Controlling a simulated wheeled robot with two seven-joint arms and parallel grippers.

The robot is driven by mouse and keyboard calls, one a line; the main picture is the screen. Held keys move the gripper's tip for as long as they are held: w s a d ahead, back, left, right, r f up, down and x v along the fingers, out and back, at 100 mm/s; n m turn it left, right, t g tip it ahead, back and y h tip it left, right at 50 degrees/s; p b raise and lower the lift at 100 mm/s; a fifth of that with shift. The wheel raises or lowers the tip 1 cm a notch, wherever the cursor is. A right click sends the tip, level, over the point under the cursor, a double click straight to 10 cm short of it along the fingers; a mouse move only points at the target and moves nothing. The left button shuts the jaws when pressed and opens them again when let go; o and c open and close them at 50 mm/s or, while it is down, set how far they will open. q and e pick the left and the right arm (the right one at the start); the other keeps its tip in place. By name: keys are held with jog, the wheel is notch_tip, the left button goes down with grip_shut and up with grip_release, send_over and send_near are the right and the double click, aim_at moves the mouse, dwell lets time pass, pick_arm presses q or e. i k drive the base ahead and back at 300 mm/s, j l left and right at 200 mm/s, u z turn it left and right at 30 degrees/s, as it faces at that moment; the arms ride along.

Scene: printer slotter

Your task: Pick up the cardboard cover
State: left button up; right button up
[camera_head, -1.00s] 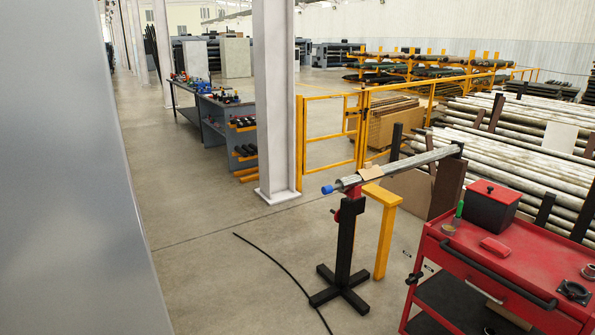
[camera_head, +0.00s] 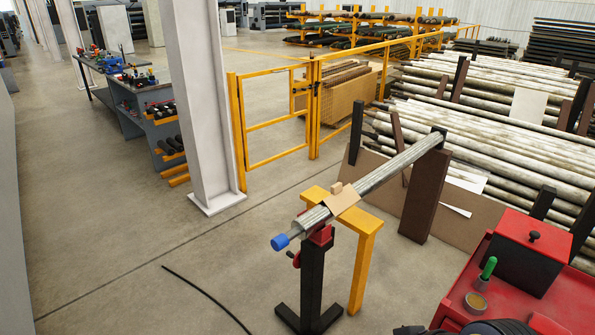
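The cardboard cover (camera_head: 343,199) is a small tan folded piece. It lies over the top of a long grey slotted pipe (camera_head: 385,169), close to the pipe's near end, with a small tab standing up on it. The pipe slopes up to a brown post at the far right. Neither of my grippers can be made out in this view, and nothing is seen touching the cover.
A yellow support (camera_head: 367,226) stands beside the stand. A red cart (camera_head: 568,298) with a black-and-red box fills the lower right; dark shapes at the bottom edge there are cut off. A white column (camera_head: 195,120) and yellow fence (camera_head: 278,115) stand behind.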

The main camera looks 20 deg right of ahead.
aim_at(341, 198)
jog(key=i+j+u, duration=0.15)
jog(key=i+u, duration=0.25)
jog(key=i, duration=0.3)
jog(key=i+u, duration=0.35)
jog(key=i, duration=0.4)
jog(key=i+j+z, duration=0.1)
jog(key=i+z, duration=0.3)
jog(key=i+j+z, duration=0.35)
jog(key=i, duration=0.15)
jog(key=i+l+z, duration=0.15)
jog(key=z, duration=0.3)
jog(key=i+z, duration=0.65)
jog(key=z, duration=0.3)
jog(key=i+j+z, duration=0.15)
jog(key=z, duration=0.3)
jog(key=i, duration=0.1)
